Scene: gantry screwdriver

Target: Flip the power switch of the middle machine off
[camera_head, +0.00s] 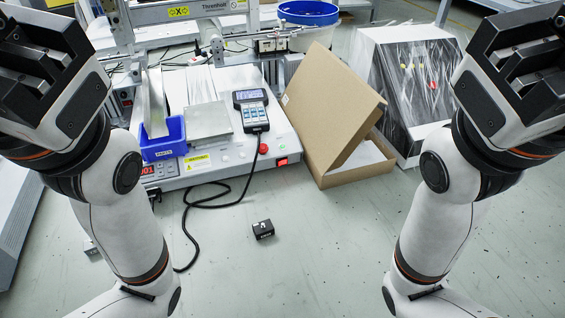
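A red-digit display (147,170) is at the panel's left. My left gripper (22,60) is raised at the upper left edge, and my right gripper (540,65) is raised at the upper right. Both are well apart from the machine. Their fingertips are partly cut off or turned away, so their opening is unclear.
A blue bin (163,139) and a handheld controller (252,110) sit on the machine. An open cardboard box (328,105) stands close to its right, beside a plastic-wrapped unit (420,85).

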